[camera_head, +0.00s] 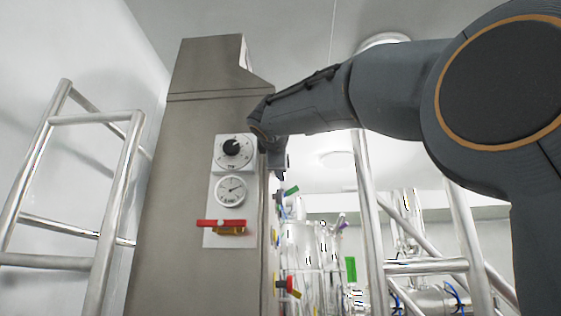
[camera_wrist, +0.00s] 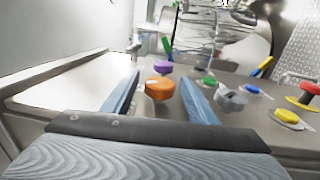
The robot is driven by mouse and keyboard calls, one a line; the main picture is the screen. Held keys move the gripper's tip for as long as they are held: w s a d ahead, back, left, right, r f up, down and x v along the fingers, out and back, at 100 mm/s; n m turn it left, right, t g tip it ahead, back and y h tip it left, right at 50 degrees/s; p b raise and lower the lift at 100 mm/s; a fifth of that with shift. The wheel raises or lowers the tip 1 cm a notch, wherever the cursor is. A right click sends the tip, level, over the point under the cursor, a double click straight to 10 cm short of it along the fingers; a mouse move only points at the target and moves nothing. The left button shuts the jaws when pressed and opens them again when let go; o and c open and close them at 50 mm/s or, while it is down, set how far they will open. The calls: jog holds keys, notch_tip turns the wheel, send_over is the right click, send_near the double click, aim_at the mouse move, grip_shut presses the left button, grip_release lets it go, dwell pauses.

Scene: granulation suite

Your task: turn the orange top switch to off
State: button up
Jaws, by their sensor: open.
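The orange switch (camera_wrist: 159,89) is a round knob on a grey panel face in the wrist view. My gripper (camera_wrist: 160,78) is open, with one blue-grey finger on each side of the orange knob. A gap shows on both sides, and I cannot tell how far the fingertips reach down around it. A purple knob (camera_wrist: 163,67) sits just beyond the orange one. In the head view my gripper (camera_head: 279,163) is partly hidden at the cabinet's right edge, and the orange knob cannot be made out there.
Green (camera_wrist: 207,80), grey (camera_wrist: 231,98), blue (camera_wrist: 249,87), yellow (camera_wrist: 287,117) and red (camera_wrist: 308,92) controls stand to the right. The cabinet (camera_head: 180,180) carries a dial (camera_head: 233,152), a gauge (camera_head: 230,191) and a red handle (camera_head: 221,223). Metal rails (camera_head: 115,215) stand at left.

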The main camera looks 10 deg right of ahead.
jog(key=c, duration=1.1)
jog(key=shift+o, duration=0.2)
jog(key=shift+f, duration=0.1)
jog(key=shift+f+b, duration=0.1)
jog(key=shift+b, duration=1)
jog(key=t+b, duration=0.1)
jog(key=b, duration=0.3)
jog(key=t+b, duration=0.1)
jog(key=b, duration=0.2)
jog(key=shift+h+b, duration=0.35)
jog(key=shift+h, duration=0.05)
jog(key=shift+r+t+b, duration=0.2)
jog(key=shift+t+b, duration=0.3)
jog(key=shift+b, duration=0.3)
jog(key=o, duration=1.1)
jog(key=shift+c, duration=0.2)
jog(key=shift+s, duration=0.1)
